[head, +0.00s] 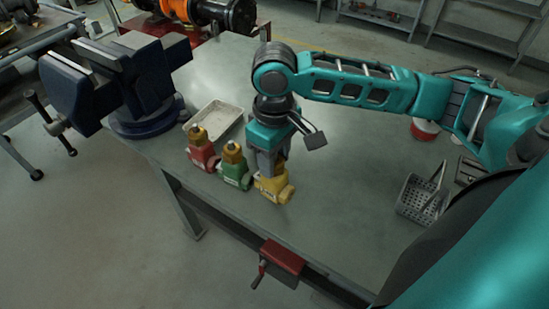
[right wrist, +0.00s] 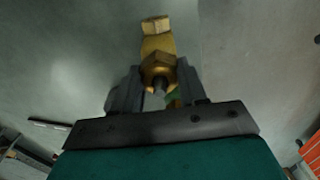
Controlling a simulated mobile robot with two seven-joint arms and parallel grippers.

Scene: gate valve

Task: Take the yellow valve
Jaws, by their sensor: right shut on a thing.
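The yellow valve (head: 274,187) stands on the workbench, rightmost in a row of three valves. My right gripper (head: 270,172) comes down on it from above and is shut on its upper part, with the fingers on either side. In the right wrist view the valve (right wrist: 158,62) sits between the two fingers (right wrist: 157,88), its brass-coloured hex top facing the camera. The upper part of the valve is hidden by the gripper in the head view. My left gripper is not in view.
A green valve (head: 235,168) stands close left of the yellow one, and a red valve (head: 202,150) beyond it. A pale tray (head: 216,118) lies behind them. A blue vise (head: 140,85) is at the bench's left corner. A grey basket (head: 418,198) stands right; bench between is clear.

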